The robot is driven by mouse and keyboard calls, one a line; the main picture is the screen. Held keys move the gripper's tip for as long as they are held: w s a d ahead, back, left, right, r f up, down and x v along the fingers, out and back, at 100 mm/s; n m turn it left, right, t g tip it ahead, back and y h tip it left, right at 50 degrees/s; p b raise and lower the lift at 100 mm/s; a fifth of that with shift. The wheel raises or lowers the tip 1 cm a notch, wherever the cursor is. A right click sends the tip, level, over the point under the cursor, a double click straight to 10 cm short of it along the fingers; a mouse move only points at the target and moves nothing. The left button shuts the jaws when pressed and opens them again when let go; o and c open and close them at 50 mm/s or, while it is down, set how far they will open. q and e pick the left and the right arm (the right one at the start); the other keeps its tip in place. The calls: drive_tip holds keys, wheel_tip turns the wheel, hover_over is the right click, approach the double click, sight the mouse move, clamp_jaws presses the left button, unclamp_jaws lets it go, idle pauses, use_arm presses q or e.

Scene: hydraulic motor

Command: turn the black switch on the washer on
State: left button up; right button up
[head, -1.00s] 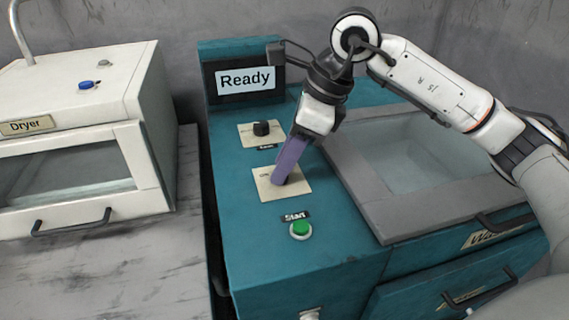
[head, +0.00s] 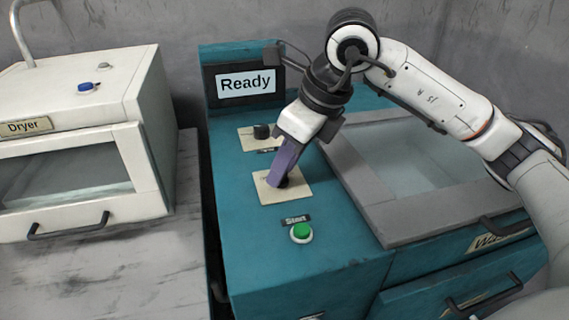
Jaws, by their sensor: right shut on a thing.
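The teal washer (head: 250,264) stands at the centre, its screen (head: 246,82) reading "Ready". My right gripper (head: 277,182) reaches down onto the lower beige switch plate (head: 297,193). Its purple fingers are shut on a black switch (head: 284,183), of which only a small dark part shows beside the fingers. The switch's exact angle is hidden. A second black knob (head: 262,131) sits on the upper beige plate, apart from the gripper. My left gripper is not in view.
A green Start button (head: 301,232) lies just in front of the gripped switch. The washer's closed glass lid (head: 385,165) is to the right. A white dryer (head: 70,140) with a blue knob stands at the left on a marbled counter.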

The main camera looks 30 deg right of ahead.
drive_tip(key=o, duration=1)
drive_tip(key=shift+o, duration=0.2)
drive_tip(key=v, duration=1)
drive_tip(key=shift+r+p, duration=0.2)
drive_tip(key=shift+p, duration=0.2)
